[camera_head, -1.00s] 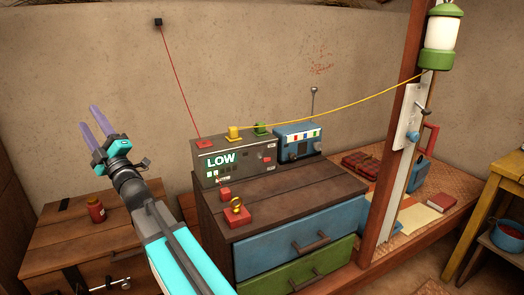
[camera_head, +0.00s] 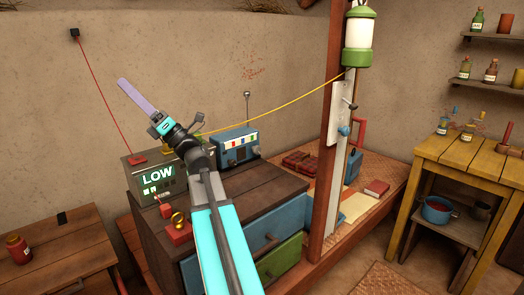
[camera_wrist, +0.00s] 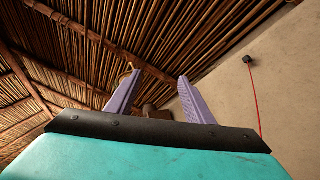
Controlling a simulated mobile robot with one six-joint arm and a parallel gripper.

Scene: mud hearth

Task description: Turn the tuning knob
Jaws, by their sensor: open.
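The blue radio (camera_head: 236,150), with a colored strip on its front and a thin aerial, stands on the dark wooden chest. Its front is small in the head view, and I cannot clearly make out the tuning knob. My gripper (camera_head: 124,86) is raised in front of the wall, up and left of the radio, pointing up and left. The wrist view shows its two purple fingers (camera_wrist: 160,80) apart with nothing between them. My arm covers part of the grey box and the chest top. The radio is not in the wrist view.
A grey box (camera_head: 158,177) reading LOW stands left of the radio, with a red cable up the wall. A red block with a brass ring (camera_head: 179,227) sits in front. A wooden post (camera_head: 327,190) with a green lantern (camera_head: 358,40) stands to the right. A yellow wire crosses above the radio.

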